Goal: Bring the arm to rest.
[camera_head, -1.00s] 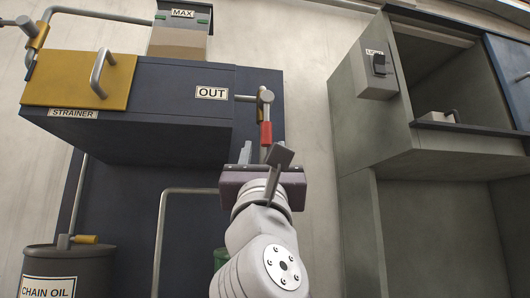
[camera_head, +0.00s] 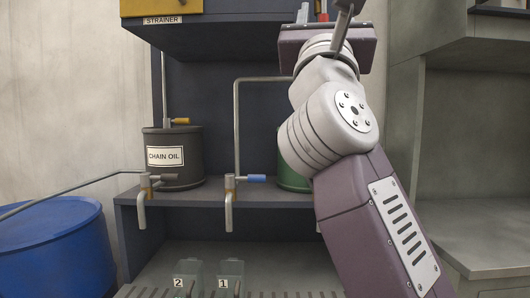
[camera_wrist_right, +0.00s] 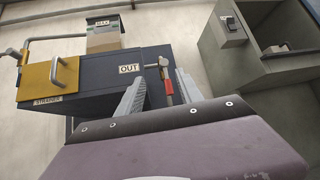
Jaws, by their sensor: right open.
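My right arm rises from the lower right of the head view, with its gripper (camera_head: 324,14) at the top edge. The right gripper is open, and its two fingers also show in the wrist view (camera_wrist_right: 160,88). A valve with a red handle (camera_wrist_right: 168,88) beside the OUT label (camera_wrist_right: 129,68) shows between the fingers in the wrist view. No grip on it shows, and I cannot tell how far off it is. A bit of red (camera_head: 322,16) shows between the fingers in the head view. My left gripper is not in view.
The dark strainer box (camera_head: 225,38) overhangs a shelf (camera_head: 265,198) with a CHAIN OIL pot (camera_head: 186,143) and a partly hidden green container (camera_head: 290,177). A blue drum (camera_head: 55,245) stands at left. A grey cabinet (camera_head: 455,130) stands right of my arm.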

